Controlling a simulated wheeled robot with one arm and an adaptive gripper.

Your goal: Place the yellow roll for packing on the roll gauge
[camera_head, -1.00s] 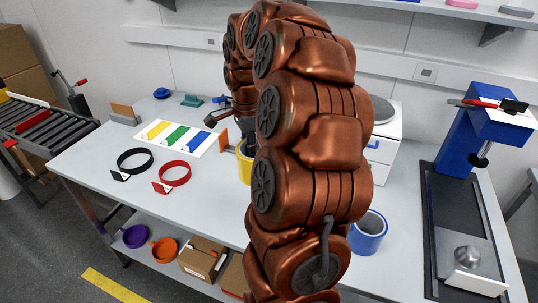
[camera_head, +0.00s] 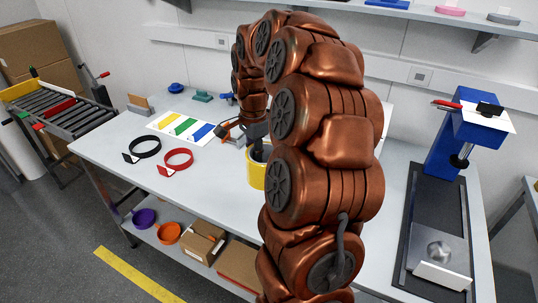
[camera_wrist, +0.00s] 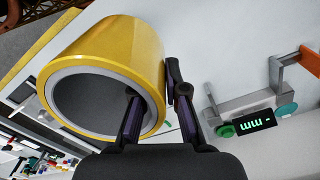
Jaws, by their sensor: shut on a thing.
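The yellow roll (camera_head: 256,174), a thick ring with a grey inner lining, is upright over the worktable, partly behind my arm. It is large in the wrist view (camera_wrist: 105,50). My gripper (camera_head: 258,148) is shut on its wall; in the wrist view (camera_wrist: 157,100) one finger is inside the bore and the other outside. I cannot tell whether the roll touches the table. A blue stand (camera_head: 452,135) with a long black base, a silver disc and a white plate is at the right; it may be the roll gauge, but no label is legible.
A black ring (camera_head: 145,147) and a red ring (camera_head: 178,160) lie on the table's left part. A sheet with yellow, green and blue bars (camera_head: 180,127) lies behind them. A device with a digital display (camera_wrist: 255,122) is near the gripper. My arm hides the table's middle.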

